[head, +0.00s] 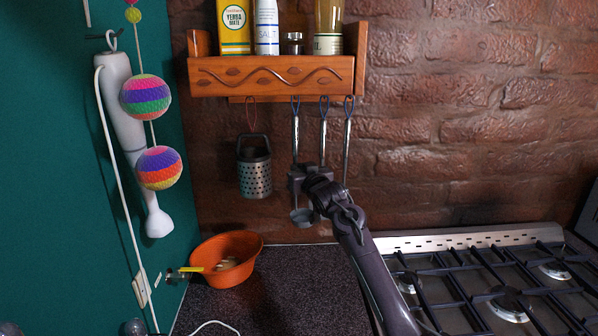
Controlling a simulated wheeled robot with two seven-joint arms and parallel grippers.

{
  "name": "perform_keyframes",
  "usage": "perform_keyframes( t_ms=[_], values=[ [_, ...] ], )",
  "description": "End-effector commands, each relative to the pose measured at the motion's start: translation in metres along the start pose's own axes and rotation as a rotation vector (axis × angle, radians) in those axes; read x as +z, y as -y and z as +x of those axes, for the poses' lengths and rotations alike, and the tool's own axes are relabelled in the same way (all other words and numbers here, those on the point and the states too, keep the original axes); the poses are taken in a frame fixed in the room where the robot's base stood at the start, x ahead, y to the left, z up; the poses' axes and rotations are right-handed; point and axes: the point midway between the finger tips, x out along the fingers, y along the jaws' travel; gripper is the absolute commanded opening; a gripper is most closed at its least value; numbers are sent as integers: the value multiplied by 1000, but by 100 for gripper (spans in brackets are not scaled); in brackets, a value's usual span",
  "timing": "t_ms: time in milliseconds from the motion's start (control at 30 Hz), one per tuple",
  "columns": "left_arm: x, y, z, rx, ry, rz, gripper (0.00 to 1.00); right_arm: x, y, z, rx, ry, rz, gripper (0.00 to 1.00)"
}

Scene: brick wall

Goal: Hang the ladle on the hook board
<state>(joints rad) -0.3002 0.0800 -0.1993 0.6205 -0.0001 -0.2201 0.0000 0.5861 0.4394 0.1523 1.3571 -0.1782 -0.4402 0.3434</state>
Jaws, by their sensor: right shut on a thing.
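The hook board (272,77) is a carved wooden shelf on the brick wall, with hanging things along its lower edge. My right gripper (302,182) is in front of the wall below it, shut on the ladle (302,216). The ladle is about upright, its round bowl below the gripper and its metal handle rising above. A blue loop at the handle's top is at the board's lower edge; I cannot tell whether it is on a hook. The gripper hides the middle of the handle. My left gripper is not in view.
A metal grater (254,168) hangs left of the ladle. Two more long-handled utensils, one (323,135) and another (347,140), hang close on its right. An orange bowl (250,242) stands on the dark counter (235,310). A gas stove (490,290) is at right.

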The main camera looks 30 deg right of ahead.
Motion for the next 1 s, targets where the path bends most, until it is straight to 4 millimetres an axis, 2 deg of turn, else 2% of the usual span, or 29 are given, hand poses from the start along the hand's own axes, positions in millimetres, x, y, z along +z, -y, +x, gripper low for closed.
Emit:
perform_keyframes(
  t_ms=[1000],
  values=[
    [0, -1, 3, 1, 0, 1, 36, -2, -6, 19, -1, -3, 0, 0]
  ],
)
